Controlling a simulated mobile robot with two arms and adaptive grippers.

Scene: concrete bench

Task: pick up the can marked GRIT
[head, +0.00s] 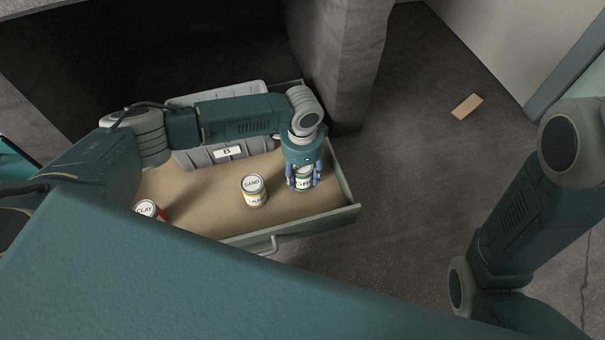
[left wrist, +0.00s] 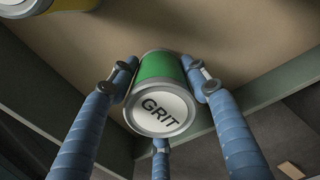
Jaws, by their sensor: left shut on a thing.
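The GRIT can (head: 303,181) is green with a white lid, in the right part of an open drawer (head: 345,204). Its lid reads GRIT in the left wrist view (left wrist: 160,112). My left gripper (head: 303,178) comes down over it from above, and its blue fingers (left wrist: 160,90) are shut around the can. I cannot tell whether the can's base touches the drawer floor. My right arm shows at the right of the head view, but its gripper is out of view.
A yellow SAND can (head: 253,191) stands just left of the held can. A red CLAY can (head: 149,209) is at the drawer's left. A grey bin (head: 190,160) marked B sits at the back. A small wooden block (head: 467,106) lies on the floor.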

